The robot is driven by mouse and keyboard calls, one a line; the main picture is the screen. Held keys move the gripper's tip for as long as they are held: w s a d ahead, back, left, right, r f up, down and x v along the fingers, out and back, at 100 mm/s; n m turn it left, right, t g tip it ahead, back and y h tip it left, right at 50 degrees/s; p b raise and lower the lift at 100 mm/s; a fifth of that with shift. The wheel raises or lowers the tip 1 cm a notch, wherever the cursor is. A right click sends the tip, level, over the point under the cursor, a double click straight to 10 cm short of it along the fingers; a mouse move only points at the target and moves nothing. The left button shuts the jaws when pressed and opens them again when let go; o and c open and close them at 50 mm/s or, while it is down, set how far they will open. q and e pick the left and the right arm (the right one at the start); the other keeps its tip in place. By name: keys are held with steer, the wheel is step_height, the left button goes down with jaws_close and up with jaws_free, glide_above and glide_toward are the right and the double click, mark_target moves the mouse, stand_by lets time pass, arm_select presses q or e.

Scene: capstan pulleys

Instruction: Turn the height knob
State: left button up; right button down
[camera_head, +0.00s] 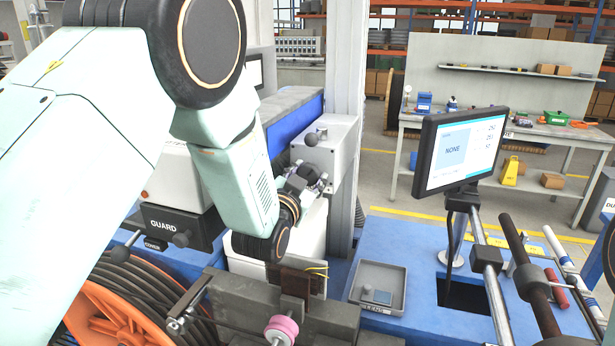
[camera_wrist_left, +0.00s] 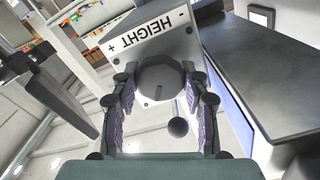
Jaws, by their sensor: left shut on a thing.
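The height knob (camera_wrist_left: 158,80) is a round dark grey knob with a small index line, below a white HEIGHT label (camera_wrist_left: 147,38) with plus and minus marks in the left wrist view. It sits on a grey box (camera_head: 335,145), seen in the head view next to a grey column. My left gripper (camera_wrist_left: 160,92) has a finger on each side of the knob and is shut on it. In the head view the left gripper (camera_head: 310,180) reaches the near face of the box, and its fingers hide the knob. My right gripper is not in view.
A ball-ended lever (camera_head: 311,139) stands on the box; a dark ball (camera_wrist_left: 178,127) shows below the knob. A monitor (camera_head: 460,150), a grey tray (camera_head: 379,287) and an orange cable reel (camera_head: 115,315) are nearby.

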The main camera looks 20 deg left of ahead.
arm_select(q)
steer(key=shift+s+f, duration=0.15)
steer(key=shift+f, duration=0.4)
steer(key=o, duration=1.1)
steer(key=shift+r, duration=0.15)
steer(key=shift+o, duration=0.3)
steer(key=shift+r, duration=0.15)
steer(key=s, duration=1.2)
steer(key=shift+a, duration=0.15)
